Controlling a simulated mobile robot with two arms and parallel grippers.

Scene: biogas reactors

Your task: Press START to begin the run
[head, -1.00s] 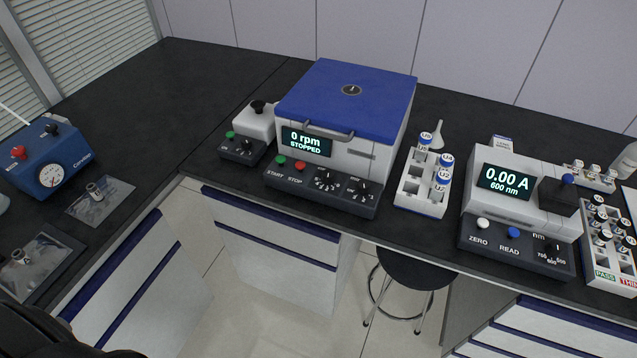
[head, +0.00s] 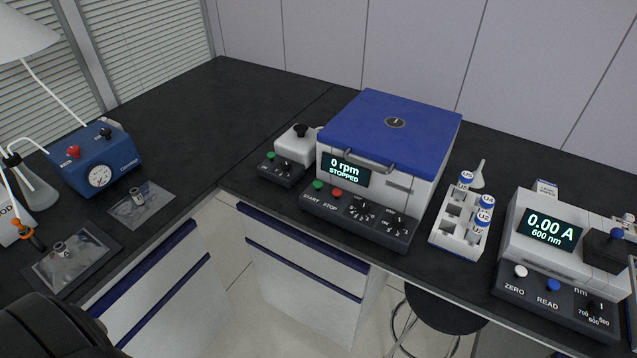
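The centrifuge (head: 378,205) is a white box with a closed blue lid (head: 395,125) on the black bench. Its display (head: 346,170) reads 0 rpm, STOPPED. The green START button (head: 318,185) is at the left of its dark front panel, beside the red STOP button (head: 337,193). Two dark knobs sit to the right of the buttons. Neither gripper shows in the head view. A dark part of my own body fills the lower left corner, well apart from the centrifuge.
A vortex mixer (head: 296,142) stands left of the centrifuge. A tube rack (head: 458,238) and a photometer (head: 560,240) stand to its right. A blue pump (head: 97,163) and two mats with small parts lie on the left bench. A stool (head: 440,310) is below the bench.

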